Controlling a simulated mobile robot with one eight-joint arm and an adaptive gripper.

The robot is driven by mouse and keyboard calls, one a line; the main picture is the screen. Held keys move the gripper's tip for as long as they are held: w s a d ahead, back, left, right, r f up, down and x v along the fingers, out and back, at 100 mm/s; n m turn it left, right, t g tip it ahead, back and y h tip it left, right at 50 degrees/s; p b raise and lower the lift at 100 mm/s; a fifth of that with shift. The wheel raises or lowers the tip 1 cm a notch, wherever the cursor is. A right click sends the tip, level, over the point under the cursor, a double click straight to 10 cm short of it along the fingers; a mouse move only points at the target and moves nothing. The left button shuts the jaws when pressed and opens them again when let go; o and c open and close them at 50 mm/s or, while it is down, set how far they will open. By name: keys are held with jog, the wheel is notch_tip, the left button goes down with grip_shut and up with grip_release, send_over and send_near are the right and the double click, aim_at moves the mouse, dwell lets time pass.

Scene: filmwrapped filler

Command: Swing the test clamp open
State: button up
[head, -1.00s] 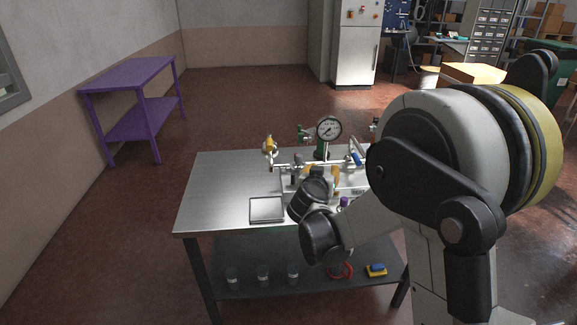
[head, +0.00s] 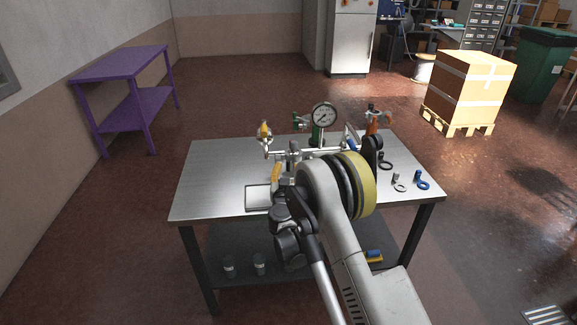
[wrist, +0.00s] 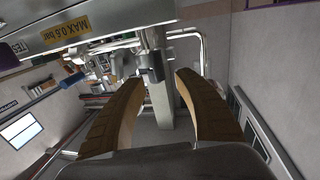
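The test rig (head: 275,152) stands on the steel table, with metal pipes and a round gauge (head: 324,115). I cannot tell for sure which fitting is the test clamp. A yellow-topped fitting (head: 264,133) is at the rig's left end and an orange one (head: 373,121) at its right. My gripper (wrist: 157,78) is open, its two brown finger pads apart. A dark block on a pale metal post (wrist: 152,66) shows between and beyond the fingertips; contact is not visible. In the head view one yellowish finger (head: 275,173) shows at the rig's front left; my arm hides the rig's middle.
A panel with a yellow "MAX 0.6 bar" label (wrist: 66,34) is close at upper left in the wrist view. Loose ring-ended parts (head: 421,180) lie on the table's right. The table's left side (head: 205,180) is bare. A purple table (head: 122,62) stands far left.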

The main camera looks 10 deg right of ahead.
aim_at(288, 163)
jog(key=shift+w+d+b, duration=0.2)
jog(key=shift+w, duration=0.75)
jog(key=shift+w+d+b, duration=0.15)
jog(key=shift+w+b, duration=0.05)
jog(key=shift+w, duration=0.7)
grip_shut()
